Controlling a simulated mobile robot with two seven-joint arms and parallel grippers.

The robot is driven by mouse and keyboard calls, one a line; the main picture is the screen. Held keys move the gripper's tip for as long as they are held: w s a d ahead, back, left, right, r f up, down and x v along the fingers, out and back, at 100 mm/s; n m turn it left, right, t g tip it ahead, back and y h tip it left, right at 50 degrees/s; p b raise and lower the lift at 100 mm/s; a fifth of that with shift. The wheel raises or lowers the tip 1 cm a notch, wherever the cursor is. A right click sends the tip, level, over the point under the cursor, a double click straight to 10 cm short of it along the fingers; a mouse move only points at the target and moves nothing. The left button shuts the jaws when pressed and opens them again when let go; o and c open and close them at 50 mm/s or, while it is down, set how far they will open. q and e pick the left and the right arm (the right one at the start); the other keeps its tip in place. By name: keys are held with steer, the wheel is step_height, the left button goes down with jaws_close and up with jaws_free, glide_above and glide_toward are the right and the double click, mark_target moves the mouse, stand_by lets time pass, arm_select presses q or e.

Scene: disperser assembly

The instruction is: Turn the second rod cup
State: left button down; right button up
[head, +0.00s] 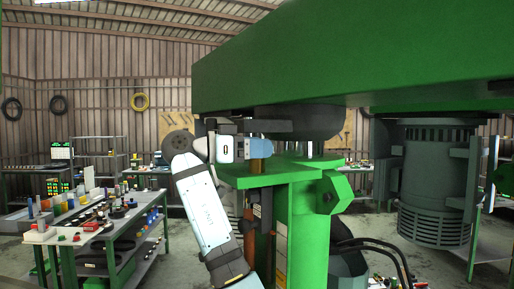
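The green disperser machine (300,215) stands in the middle, with a large green beam overhead (350,65). A brown-orange rod (257,165) stands upright at the left side of its green bracket. I cannot clearly make out the second rod cup.
A dark grey motor (437,185) is at the right. Black hoses (375,243) curve at the lower right. A cluttered workbench (95,232) stands at the left, with open floor beside it.

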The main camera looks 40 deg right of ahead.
steer(key=b+v, duration=0.3)
steer(key=v, duration=1.1)
steer(key=shift+d+r, duration=0.1)
